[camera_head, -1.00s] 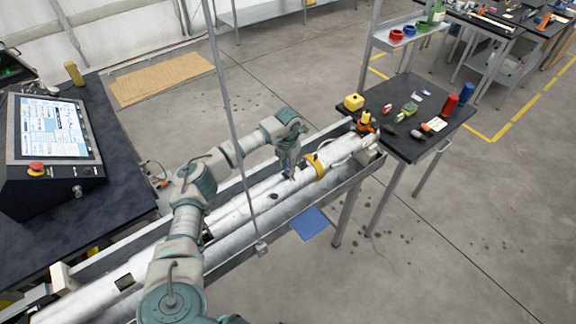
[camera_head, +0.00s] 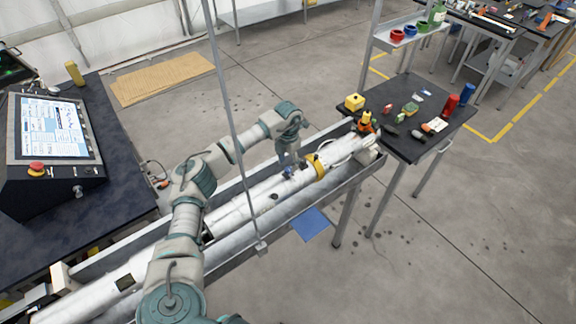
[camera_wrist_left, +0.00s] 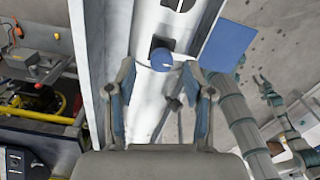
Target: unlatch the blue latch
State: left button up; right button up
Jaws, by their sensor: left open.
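The blue latch (camera_head: 288,172) sits on top of the long white tube, just left of the yellow band (camera_head: 317,166). In the left wrist view the latch shows as a round blue knob (camera_wrist_left: 161,60) beside a dark square recess. My left gripper (camera_head: 289,160) hangs over the tube at the latch. In the left wrist view my left gripper (camera_wrist_left: 158,68) is open, its two fingers on either side of the knob. I cannot tell whether either finger touches it. The gap between the fingers holds nothing gripped. My right gripper is not in view.
The white tube (camera_head: 245,207) lies in a metal trough between two dark tables. A thin grey upright pole (camera_head: 232,120) stands in front of my arm. A blue sheet (camera_head: 310,224) lies below the trough.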

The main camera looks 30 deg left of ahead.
aim_at(288, 167)
pick_arm(q)
notch_tip(288, 167, up, 9)
jog(key=shift+r, duration=0.15)
jog(key=shift+w+a, duration=0.1)
dwell(0.4)
